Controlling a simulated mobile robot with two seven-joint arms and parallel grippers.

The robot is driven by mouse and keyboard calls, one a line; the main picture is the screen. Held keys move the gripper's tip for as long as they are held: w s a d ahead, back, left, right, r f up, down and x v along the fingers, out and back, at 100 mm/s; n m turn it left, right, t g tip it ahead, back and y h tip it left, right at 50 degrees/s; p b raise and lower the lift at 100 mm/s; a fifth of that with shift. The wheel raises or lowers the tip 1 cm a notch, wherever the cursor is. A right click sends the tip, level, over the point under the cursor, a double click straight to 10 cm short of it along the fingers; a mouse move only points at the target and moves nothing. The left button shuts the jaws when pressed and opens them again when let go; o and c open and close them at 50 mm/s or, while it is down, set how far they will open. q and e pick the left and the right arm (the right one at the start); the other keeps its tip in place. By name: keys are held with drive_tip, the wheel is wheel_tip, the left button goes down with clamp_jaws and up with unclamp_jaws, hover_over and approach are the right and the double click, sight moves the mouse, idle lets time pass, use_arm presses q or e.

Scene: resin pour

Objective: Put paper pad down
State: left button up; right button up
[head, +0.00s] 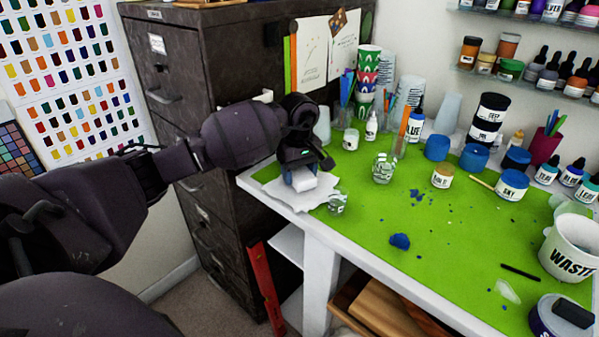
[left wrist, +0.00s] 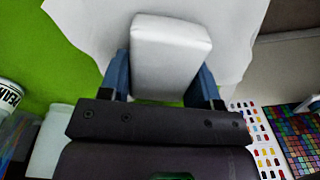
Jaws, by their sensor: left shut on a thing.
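The paper pad (head: 303,181) is a small white block with rounded edges. My left gripper (head: 298,170) is shut on it, over the near left corner of the green-topped table. In the left wrist view the pad (left wrist: 172,55) sits between the two blue fingers. Below it is a white sheet (head: 272,190) with an uneven outline, lying on the table corner and reaching to its edge. The sheet also shows in the left wrist view (left wrist: 100,18). I cannot tell whether the pad touches the sheet. My right gripper is not in view.
The green table top (head: 380,215) has blue crumbs and a blue lump (head: 400,241). Paint jars line the back, and a waste bucket (head: 570,248) stands at right. A dark cabinet (head: 190,90) is behind my arm.

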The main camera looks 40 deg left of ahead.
sight(299, 170)
use_arm(q)
drive_tip(key=o, duration=1)
drive_tip(key=shift+f, duration=0.1)
drive_tip(key=shift+c, duration=0.2)
drive_tip(key=shift+r, duration=0.45)
wheel_tip(299, 170, up, 10)
drive_tip(key=shift+p, duration=0.45)
drive_tip(key=shift+r, duration=0.75)
drive_tip(key=shift+s+f, duration=0.1)
